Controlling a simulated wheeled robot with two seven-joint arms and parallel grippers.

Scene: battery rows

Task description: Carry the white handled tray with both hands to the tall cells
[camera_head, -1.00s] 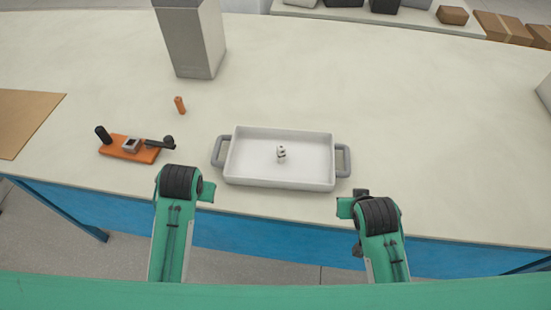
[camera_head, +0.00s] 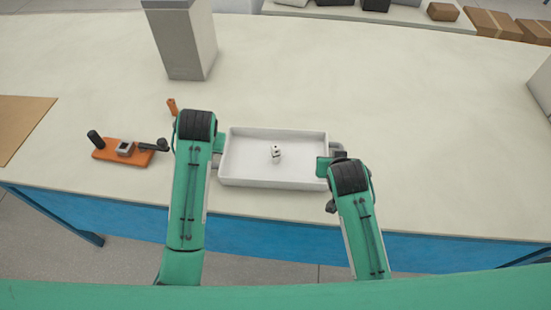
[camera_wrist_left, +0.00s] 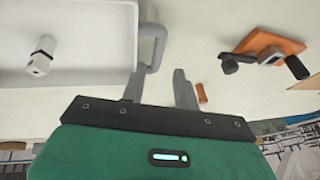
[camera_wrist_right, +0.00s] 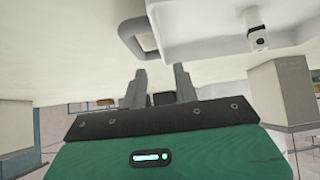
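The white tray (camera_head: 300,168) lies on the table with grey handles at its two ends. A small white piece (camera_head: 277,152) with dark marks stands inside it. My left gripper (camera_wrist_left: 158,78) is open beside the left handle (camera_wrist_left: 157,42), with one finger close to it; contact is unclear. In the head view my left arm mostly covers that handle. My right gripper (camera_wrist_right: 160,76) is open near the right handle (camera_wrist_right: 133,38), which shows just beyond its fingertips. I cannot clearly make out the tall cells; one small orange cylinder (camera_head: 172,106) stands left of the tray.
An orange fixture (camera_head: 122,152) with black knobs lies left of my left arm. A tall grey block (camera_head: 185,45) stands behind. A brown board (camera_head: 20,125) lies at far left. Boxes line the back shelf.

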